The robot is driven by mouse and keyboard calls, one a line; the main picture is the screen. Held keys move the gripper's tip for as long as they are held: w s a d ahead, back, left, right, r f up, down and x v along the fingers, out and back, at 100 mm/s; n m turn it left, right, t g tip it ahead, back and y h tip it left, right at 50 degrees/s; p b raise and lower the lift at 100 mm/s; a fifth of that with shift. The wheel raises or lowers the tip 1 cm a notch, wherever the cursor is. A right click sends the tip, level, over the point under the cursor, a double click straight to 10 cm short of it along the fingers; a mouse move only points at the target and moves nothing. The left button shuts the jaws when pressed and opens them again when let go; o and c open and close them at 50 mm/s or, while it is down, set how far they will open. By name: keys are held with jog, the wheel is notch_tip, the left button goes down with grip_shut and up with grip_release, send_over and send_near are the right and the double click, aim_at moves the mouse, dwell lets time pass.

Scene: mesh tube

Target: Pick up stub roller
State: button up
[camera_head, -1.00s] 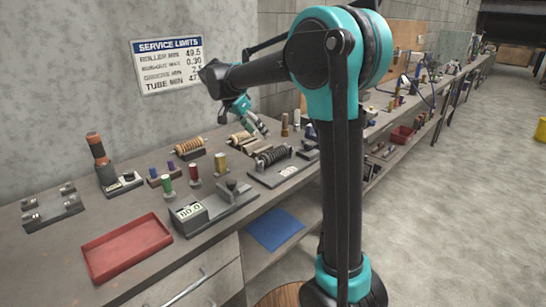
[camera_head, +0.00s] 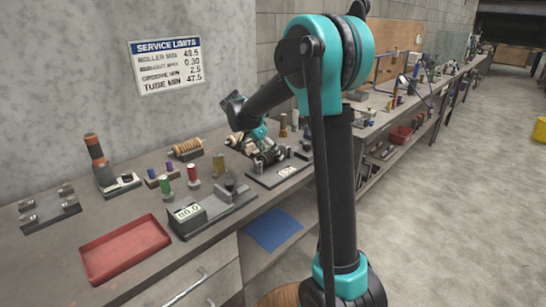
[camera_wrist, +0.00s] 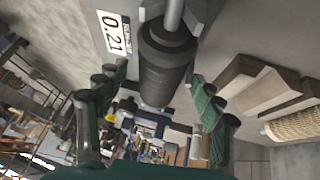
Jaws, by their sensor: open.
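A short dark ribbed roller (camera_wrist: 166,62) with a pale metal shaft fills the upper middle of the wrist view. It looks like the stub roller, though no name on it shows. In the head view, this dark roller (camera_head: 271,158) rests on a grey stand and is partly covered by my gripper. My gripper (camera_wrist: 155,88) is open, with one green-padded finger on each side of the roller. In the head view my gripper (camera_head: 259,143) is low over the roller. I cannot tell whether the fingers touch it.
On the bench are another tan roller (camera_head: 187,147), a gauge block (camera_head: 188,214), a red tray (camera_head: 125,248) and small coloured cylinders.

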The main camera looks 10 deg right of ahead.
grip_shut()
dwell(0.5)
